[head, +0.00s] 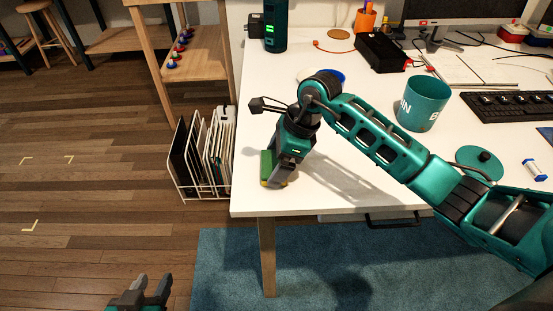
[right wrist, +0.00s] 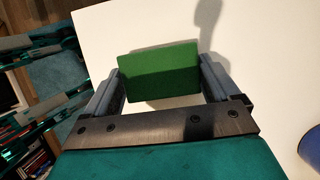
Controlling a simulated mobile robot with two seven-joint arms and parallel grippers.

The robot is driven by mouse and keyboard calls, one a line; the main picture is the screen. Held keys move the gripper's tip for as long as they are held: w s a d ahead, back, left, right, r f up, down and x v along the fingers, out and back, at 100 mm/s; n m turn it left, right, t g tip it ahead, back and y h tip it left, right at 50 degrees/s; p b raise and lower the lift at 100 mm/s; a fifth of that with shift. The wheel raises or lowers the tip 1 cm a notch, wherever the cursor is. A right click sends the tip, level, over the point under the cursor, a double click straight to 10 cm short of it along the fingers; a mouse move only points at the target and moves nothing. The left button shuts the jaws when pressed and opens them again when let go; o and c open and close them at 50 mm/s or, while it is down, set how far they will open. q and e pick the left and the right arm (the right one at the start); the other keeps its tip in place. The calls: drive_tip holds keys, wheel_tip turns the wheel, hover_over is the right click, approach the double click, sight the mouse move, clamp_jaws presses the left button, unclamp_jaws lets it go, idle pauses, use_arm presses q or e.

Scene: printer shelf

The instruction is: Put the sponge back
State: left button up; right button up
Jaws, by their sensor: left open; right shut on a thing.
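The sponge (head: 266,166) is green with a yellowish lower edge, near the left front corner of the white table (head: 340,190). My right gripper (head: 276,182) is shut on it from above. In the right wrist view the green face of the sponge (right wrist: 159,74) sits between the two fingers of the right gripper (right wrist: 160,88). I cannot tell whether the sponge touches the table top. My left gripper (head: 150,290) is open and empty, low over the floor at the bottom left of the head view.
A teal cup (head: 423,104), a teal lid (head: 480,162) and a black keyboard (head: 508,106) are on the table to the right. A blue round thing (head: 338,76) is partly hidden behind my right arm. A wire rack (head: 196,186) with folders stands on the floor left of the table.

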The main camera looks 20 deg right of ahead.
drive_tip(key=shift+f, duration=0.1)
drive_tip(key=o, duration=0.7)
drive_tip(key=shift+o, duration=0.2)
drive_tip(key=shift+r, duration=0.2)
use_arm(q)
drive_tip(key=shift+s+a+r+p, duration=0.2)
drive_tip(key=shift+a+p, duration=0.1)
drive_tip(key=shift+p, duration=0.3)
use_arm(e)
drive_tip(key=v, duration=1.2)
drive_tip(key=shift+s+a, duration=0.1)
